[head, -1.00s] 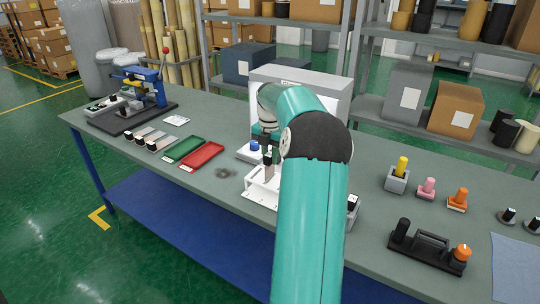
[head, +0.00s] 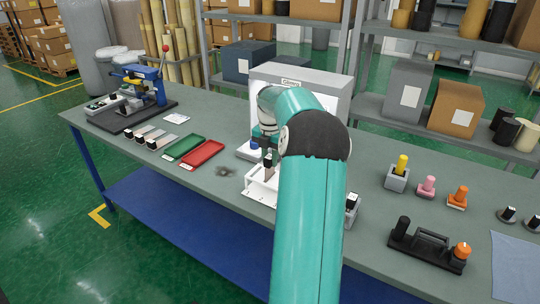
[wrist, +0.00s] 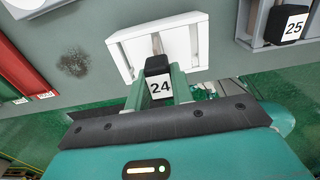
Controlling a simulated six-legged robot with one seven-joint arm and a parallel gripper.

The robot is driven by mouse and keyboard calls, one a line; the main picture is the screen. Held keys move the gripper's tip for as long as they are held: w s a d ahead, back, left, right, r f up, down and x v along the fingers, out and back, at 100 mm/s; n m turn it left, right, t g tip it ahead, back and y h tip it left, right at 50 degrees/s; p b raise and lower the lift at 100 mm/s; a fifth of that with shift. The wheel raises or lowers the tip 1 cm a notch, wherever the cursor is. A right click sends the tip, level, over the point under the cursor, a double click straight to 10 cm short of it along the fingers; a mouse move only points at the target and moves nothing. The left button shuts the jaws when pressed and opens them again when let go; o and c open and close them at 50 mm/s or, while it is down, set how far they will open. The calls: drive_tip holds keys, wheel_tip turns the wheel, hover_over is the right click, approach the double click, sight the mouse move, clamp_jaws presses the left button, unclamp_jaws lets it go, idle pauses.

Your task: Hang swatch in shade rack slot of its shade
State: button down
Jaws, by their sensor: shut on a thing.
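My gripper (wrist: 160,88) is shut on a swatch whose black head (wrist: 158,66) carries a white label reading 24. In the wrist view the head sits between the green fingers, over the near edge of a white slotted rack (wrist: 118,50). A pale strip lies in line with the head at a rack slot; I cannot tell whether the swatch is seated there. In the head view the white rack (head: 258,199) stands at the table's front edge below my gripper (head: 266,155), and my arm hides its right part.
A grey holder (wrist: 252,42) with a black head labelled 25 (wrist: 290,25) stands right of the rack. Green (head: 184,147) and red (head: 203,155) trays and several black-ended swatches lie to the left. A light box (head: 320,82) stands behind my arm.

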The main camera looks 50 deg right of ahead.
sight(270, 178)
drive_tip(key=shift+f, duration=2.45)
drive_tip(key=c, duration=1.1)
unclamp_jaws()
drive_tip(key=shift+c, duration=0.2)
wheel_tip(270, 178, up, 14)
drive_tip(key=shift+f, duration=0.1)
